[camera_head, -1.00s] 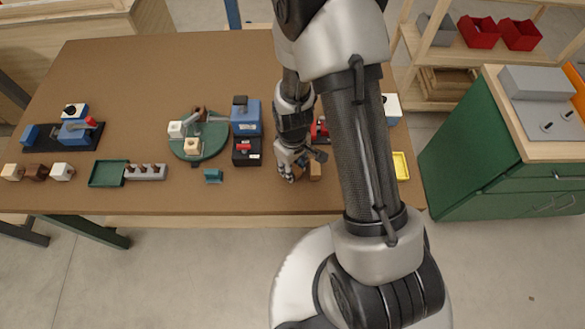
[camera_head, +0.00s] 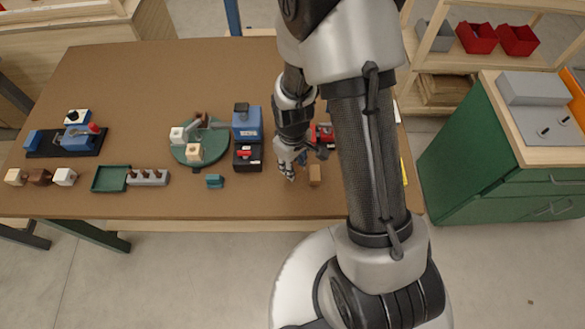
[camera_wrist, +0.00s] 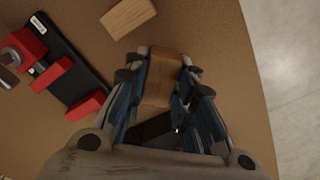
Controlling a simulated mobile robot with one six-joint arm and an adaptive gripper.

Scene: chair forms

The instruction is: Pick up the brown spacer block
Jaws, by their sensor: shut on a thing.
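The brown spacer block (camera_wrist: 161,75) is a medium-brown wooden block in the wrist view, standing between my two fingers. My gripper (camera_wrist: 165,95) is shut on it, with the dark blue-grey finger pads at its two sides. In the head view my gripper (camera_head: 289,172) is over the front middle of the table, and the held block cannot be made out there. A lighter tan wooden block (camera_wrist: 128,17) lies apart from the fingers; it also shows right of my gripper in the head view (camera_head: 315,175).
A red and black clamp (camera_wrist: 65,72) lies left of my gripper in the wrist view. A black box with red (camera_head: 248,157), a small teal block (camera_head: 215,181) and a green round fixture (camera_head: 190,153) stand to the left. The table's front edge is close.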

